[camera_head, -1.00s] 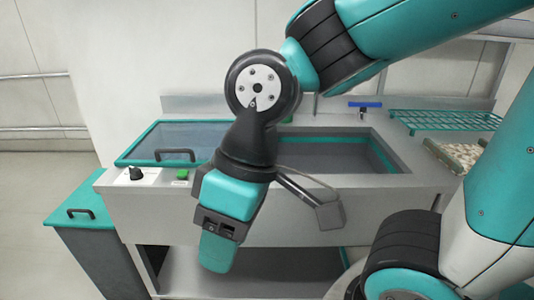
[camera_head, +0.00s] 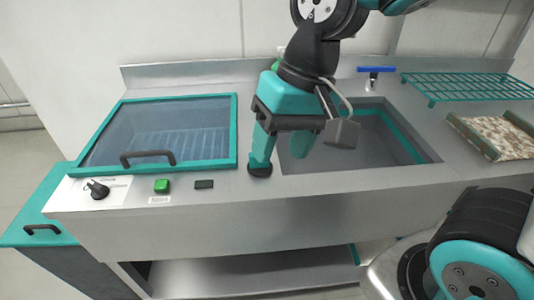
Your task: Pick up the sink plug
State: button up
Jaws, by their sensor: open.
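My gripper (camera_head: 281,155) points down over the left edge of the sink (camera_head: 430,156), its two teal fingers spread apart and empty. A small dark rounded object, which looks like the sink plug (camera_head: 260,171), sits on the steel rim left of the sink. It is right at the tip of my left finger, which hides its upper part; I cannot tell whether they touch. My right finger hangs over the sink basin.
A glass-lidded basin (camera_head: 233,140) with a black handle is on the left. In front are a black knob (camera_head: 97,189), a green button (camera_head: 162,186) and a black switch (camera_head: 204,184). A blue-handled tap (camera_head: 376,69), teal rack (camera_head: 455,84) and speckled tray (camera_head: 482,148) stand right.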

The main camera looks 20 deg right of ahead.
jog(key=w+d+m+h+p, duration=0.2)
jog(key=w+m, duration=0.9)
jog(key=m, duration=0.1)
jog(key=m+h+p, duration=0.1)
jog(key=m, duration=0.9)
send_over(255, 169)
jog(key=d, duration=0.2)
jog(key=f, duration=0.1)
jog(key=f+p, duration=0.1)
jog(key=f, duration=0.5)
jog(key=f+p, duration=0.1)
jog(key=f, duration=0.5)
jog(key=shift+w+a+f, duration=0.15)
jog(key=shift+w+f, duration=0.05)
jog(key=shift+f, duration=0.05)
jog(key=shift+w+a+f+p, duration=0.1)
jog(key=shift+f+p, duration=0.95)
jog(key=shift+f, duration=1.45)
jog(key=shift+c, duration=0.4)
grip_shut()
